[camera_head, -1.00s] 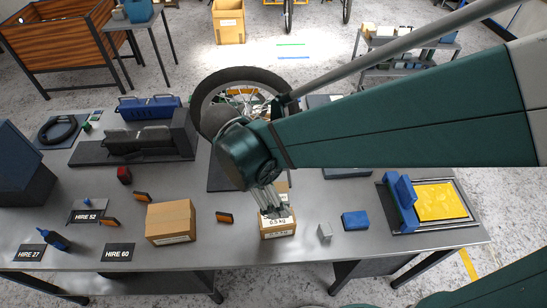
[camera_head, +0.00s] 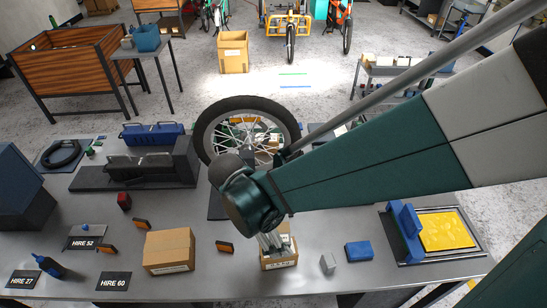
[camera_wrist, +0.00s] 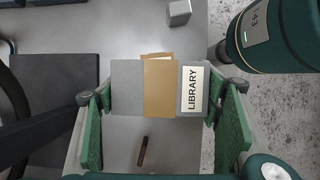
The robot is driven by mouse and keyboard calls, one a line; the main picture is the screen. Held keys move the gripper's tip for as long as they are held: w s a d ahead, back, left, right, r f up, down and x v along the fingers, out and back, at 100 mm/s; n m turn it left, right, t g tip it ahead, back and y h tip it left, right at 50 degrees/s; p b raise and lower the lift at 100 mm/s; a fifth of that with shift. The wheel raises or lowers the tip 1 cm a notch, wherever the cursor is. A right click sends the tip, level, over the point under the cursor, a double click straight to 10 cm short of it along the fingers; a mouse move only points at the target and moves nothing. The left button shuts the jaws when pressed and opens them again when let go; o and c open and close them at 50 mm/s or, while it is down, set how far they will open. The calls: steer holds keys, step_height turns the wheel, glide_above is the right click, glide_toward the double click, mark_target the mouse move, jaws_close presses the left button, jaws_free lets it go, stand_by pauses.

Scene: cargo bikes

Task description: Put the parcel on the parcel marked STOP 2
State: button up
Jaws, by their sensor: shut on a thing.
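My gripper (camera_wrist: 160,110) is shut on a grey parcel (camera_wrist: 127,88) with a brown band and a white label reading LIBRARY, seen between the green fingers in the wrist view. In the head view my gripper (camera_head: 273,243) is directly over a small cardboard parcel (camera_head: 279,260) near the table's front edge. A brown edge (camera_wrist: 157,55) shows just beyond the held parcel in the wrist view. I cannot tell whether the held parcel touches the one beneath. A larger cardboard parcel (camera_head: 168,250) stands to the left. I cannot read STOP 2 on either.
A grey block (camera_head: 328,263) and a blue box (camera_head: 358,251) stand to the right of the parcel. An orange-and-black piece (camera_head: 225,247) lies to its left. A spoked wheel (camera_head: 213,112) rises behind my arm. The front edge of the table is close.

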steer(key=shift+f+b, duration=0.3)
steer(key=shift+f, duration=1.75)
steer(key=shift+f, duration=0.2)
steer(key=o, duration=1.1)
steer(key=shift+c, duration=0.2)
steer(key=shift+r, duration=0.25)
steer(key=p+v, duration=0.1)
steer(key=v, duration=1.1)
